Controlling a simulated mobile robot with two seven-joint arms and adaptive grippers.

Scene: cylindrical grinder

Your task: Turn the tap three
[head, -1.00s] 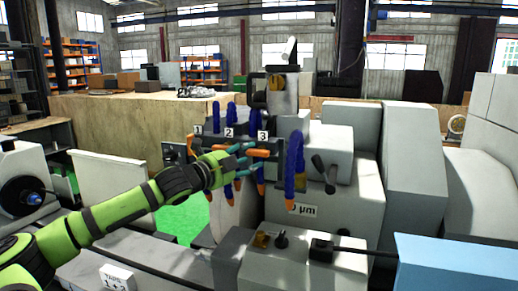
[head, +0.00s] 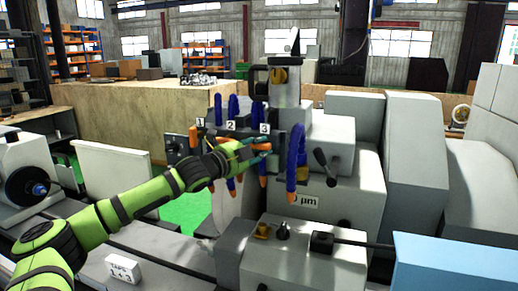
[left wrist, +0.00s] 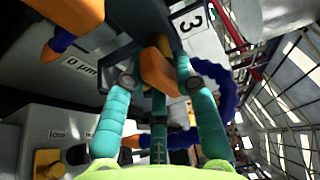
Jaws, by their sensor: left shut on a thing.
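The tap block (head: 228,131) carries labels 1, 2 and 3, with blue hoses rising from it. Tap three is at the right end, by the label 3 (head: 264,128); this label also shows in the left wrist view (left wrist: 192,22). My left gripper (head: 262,153) is at tap three. In the left wrist view its teal fingers (left wrist: 160,88) are shut around the orange tap handle (left wrist: 158,72). In the head view the gripper mostly hides that handle. The upright orange lever of tap one (head: 193,137) is to the left. My right gripper is not in view.
A curved blue hose (head: 297,160) with an orange tip hangs just right of the gripper. A grey control box (head: 285,262) with knobs stands in front. A small white sign (head: 123,269) reading taps 1+3 stands at lower left.

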